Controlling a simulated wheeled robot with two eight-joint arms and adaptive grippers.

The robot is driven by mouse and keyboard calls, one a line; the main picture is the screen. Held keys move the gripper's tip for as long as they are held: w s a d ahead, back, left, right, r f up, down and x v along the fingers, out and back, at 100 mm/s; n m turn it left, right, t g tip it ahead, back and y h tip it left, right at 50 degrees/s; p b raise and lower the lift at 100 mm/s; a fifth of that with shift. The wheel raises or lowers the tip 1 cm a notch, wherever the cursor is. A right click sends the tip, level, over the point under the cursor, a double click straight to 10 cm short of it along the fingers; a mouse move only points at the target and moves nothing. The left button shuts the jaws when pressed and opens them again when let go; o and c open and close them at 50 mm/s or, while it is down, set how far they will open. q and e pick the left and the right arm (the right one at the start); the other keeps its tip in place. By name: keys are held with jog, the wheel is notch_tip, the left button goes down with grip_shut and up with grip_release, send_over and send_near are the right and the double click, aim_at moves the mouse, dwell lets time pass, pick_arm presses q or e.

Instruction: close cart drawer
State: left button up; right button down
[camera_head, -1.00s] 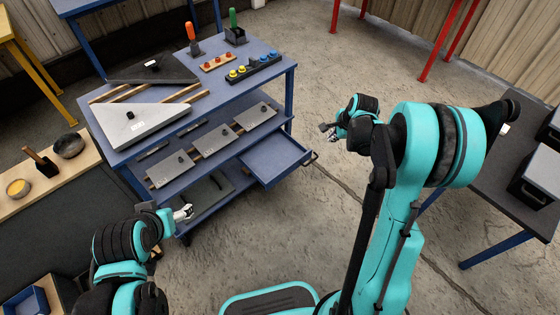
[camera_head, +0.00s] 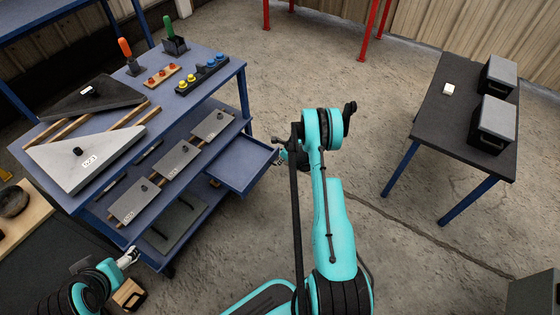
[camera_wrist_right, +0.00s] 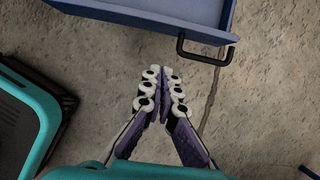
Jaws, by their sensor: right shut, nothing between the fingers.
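The blue cart (camera_head: 215,60) stands at the left in the head view. Its blue drawer (camera_head: 240,163) is pulled out from the cart's right side and looks empty. In the right wrist view, the drawer (camera_wrist_right: 180,12) crosses the top, with a black handle (camera_wrist_right: 207,60) on its front. My right gripper (camera_head: 279,156) is at the drawer's front end. It is shut and empty in the right wrist view (camera_wrist_right: 161,76), below and left of the handle and apart from it. My left gripper (camera_head: 130,256) is by the cart's lower front corner; its fingers are too small to read.
Grey panels (camera_head: 177,160) lie on the cart's middle shelf. A dark table (camera_head: 440,130) with black boxes (camera_head: 493,122) stands at the right. A wooden-topped bench (camera_head: 25,222) is at the far left. Floor between cart and table is clear.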

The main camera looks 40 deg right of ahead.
aim_at(266, 166)
pick_arm(q)
notch_tip(266, 166, down, 4)
jog(key=b, duration=0.3)
jog(key=shift+r, duration=0.15)
pick_arm(e)
jog(key=w+f, duration=0.1)
jog(key=w+a+f, duration=0.1)
jog(key=w+f, duration=0.1)
jog(key=w+a+f, duration=0.1)
jog(key=w, duration=0.1)
jog(key=shift+w+a+f, duration=0.15)
jog(key=shift+w+f, duration=0.1)
jog(key=shift+f, duration=0.15)
jog(key=shift+w+a, duration=0.1)
